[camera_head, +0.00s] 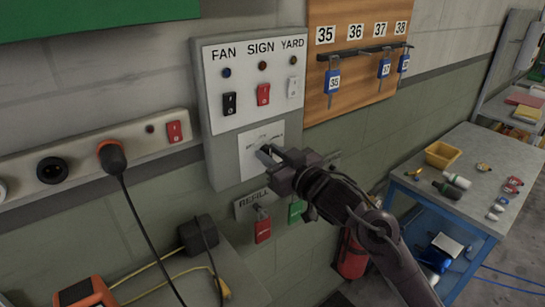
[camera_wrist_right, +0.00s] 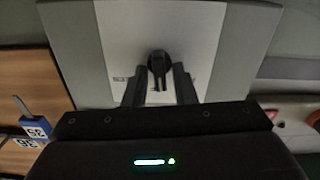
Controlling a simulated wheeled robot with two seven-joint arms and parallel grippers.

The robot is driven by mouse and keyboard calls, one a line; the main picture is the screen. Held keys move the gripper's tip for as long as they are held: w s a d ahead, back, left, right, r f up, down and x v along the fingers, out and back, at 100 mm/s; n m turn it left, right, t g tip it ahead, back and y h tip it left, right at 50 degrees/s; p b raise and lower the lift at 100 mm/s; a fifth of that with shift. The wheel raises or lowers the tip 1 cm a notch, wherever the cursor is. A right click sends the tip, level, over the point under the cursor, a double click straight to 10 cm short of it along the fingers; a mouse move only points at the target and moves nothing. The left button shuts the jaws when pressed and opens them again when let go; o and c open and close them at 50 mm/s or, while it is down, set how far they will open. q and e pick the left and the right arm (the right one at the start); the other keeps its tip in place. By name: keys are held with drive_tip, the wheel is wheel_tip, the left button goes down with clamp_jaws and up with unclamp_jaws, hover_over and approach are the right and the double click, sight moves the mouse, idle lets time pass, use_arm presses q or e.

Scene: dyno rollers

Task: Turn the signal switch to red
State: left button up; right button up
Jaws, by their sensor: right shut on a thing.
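The signal switch seems to be the dark rotary knob (camera_wrist_right: 159,64) on a white plate (camera_head: 253,163), low on the grey wall panel. My right gripper (camera_head: 268,154) reaches the plate from the lower right. In the right wrist view its two fingers (camera_wrist_right: 160,84) are on either side of the knob's narrow handle, shut on it. The gripper covers most of the knob and part of the plate's lettering in the head view. The lettering is too small to read, so I cannot tell the knob's setting. My left gripper is not in view.
Above the knob are FAN, SIGN and YARD rockers (camera_head: 263,94). A key board (camera_head: 357,80) hangs to the right. Red (camera_head: 263,229) and green (camera_head: 297,210) tags hang below. A power strip (camera_head: 85,160) is at left. A blue-legged table (camera_head: 478,160) and fire extinguisher (camera_head: 351,254) stand right.

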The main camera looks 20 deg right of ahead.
drive_tip(key=shift+s+a+f+n+b, duration=0.15)
drive_tip(key=shift+n+b, duration=0.8)
drive_tip(key=shift+n, duration=1.2)
drive_tip(key=shift+w+a+f+n+b, duration=0.1)
drive_tip(key=shift+n+b, duration=0.85)
drive_tip(key=shift+n, duration=1.2)
drive_tip(key=o, duration=0.7)
drive_tip(key=shift+r, duration=0.1)
drive_tip(key=b+v, duration=0.2)
drive_tip(key=v, duration=0.6)
